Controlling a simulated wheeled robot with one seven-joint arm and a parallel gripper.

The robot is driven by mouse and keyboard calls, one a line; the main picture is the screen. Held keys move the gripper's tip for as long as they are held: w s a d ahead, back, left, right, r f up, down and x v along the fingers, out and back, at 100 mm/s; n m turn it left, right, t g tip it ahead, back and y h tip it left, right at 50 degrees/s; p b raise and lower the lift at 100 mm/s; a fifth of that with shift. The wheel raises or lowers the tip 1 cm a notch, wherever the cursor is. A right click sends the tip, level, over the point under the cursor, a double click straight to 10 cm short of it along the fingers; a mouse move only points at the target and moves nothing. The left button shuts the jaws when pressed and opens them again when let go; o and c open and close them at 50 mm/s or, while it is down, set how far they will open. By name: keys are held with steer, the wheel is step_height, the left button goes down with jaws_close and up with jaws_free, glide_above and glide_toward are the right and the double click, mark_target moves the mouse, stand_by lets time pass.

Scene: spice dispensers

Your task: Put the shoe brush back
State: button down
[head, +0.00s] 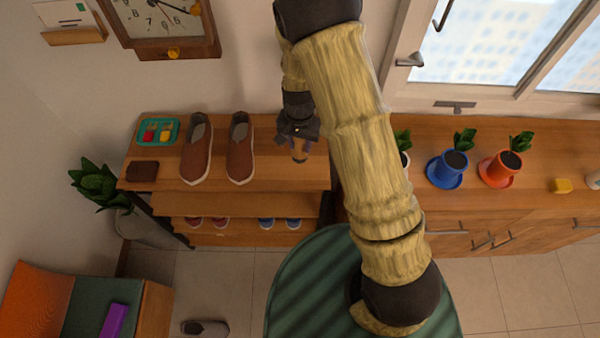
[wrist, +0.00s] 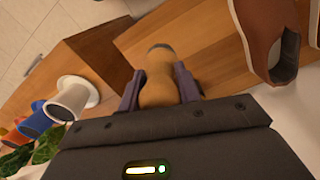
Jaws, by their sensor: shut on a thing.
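The shoe brush (wrist: 158,88) is tan with a dark grey end. My gripper (wrist: 160,88) is shut on it, with one purple-grey finger on each side. In the head view my gripper (head: 299,143) is over the right part of the shoe rack's top shelf (head: 278,178), and only a small tan part of the brush (head: 299,152) shows below it. I cannot tell whether the brush touches the shelf. The rest of the brush is hidden by the gripper.
Two brown shoes (head: 240,148) stand left of my gripper. A teal tray (head: 147,140) with red and yellow items and a dark brown block (head: 142,171) lie further left. Potted plants (head: 448,166) stand on the cabinet at right. The shelf between shoes and gripper is bare.

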mark_target(300, 154)
steer(key=shift+f+p, duration=0.65)
steer(key=shift+f, duration=2.3)
steer(key=shift+f+p, duration=0.6)
steer(key=shift+f, duration=1.5)
steer(key=shift+f, duration=0.1)
steer(key=c, duration=1)
jaws_free()
step_height(300, 154, up, 12)
steer(key=b, duration=0.3)
steer(key=shift+w, duration=0.15)
